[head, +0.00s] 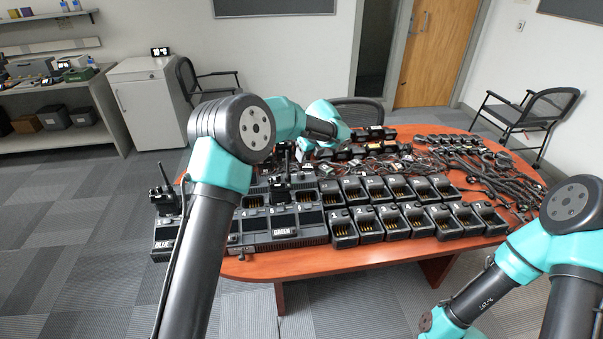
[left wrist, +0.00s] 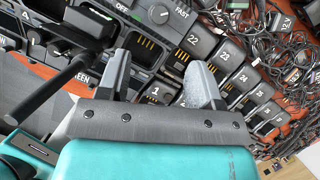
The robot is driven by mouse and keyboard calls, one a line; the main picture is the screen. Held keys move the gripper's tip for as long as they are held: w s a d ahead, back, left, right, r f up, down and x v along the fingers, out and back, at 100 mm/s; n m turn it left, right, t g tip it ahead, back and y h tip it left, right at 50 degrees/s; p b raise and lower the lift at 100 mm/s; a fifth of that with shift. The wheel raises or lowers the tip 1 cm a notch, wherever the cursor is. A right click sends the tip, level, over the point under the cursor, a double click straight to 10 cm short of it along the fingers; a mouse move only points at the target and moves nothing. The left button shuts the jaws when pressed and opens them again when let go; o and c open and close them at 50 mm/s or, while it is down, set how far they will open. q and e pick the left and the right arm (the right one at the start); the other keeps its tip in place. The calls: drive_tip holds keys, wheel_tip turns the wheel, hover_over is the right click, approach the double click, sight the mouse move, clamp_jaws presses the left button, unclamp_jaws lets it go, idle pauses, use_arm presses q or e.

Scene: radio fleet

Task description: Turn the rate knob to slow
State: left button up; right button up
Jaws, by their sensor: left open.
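My right gripper is out of view.
Numbered charger cups (head: 385,225) stand in rows on the orange table (head: 340,262). A radio with an antenna (left wrist: 78,28) stands left of the knob. Tangled cables (head: 480,165) cover the table's right side. Several dark units (head: 350,152) lie behind.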

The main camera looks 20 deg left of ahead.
sight(301, 173)
use_arm(q)
drive_tip(key=x, duration=1.2)
drive_tip(key=shift+f, duration=0.3)
drive_tip(key=c, duration=0.8)
drive_tip(key=shift+c, duration=0.2)
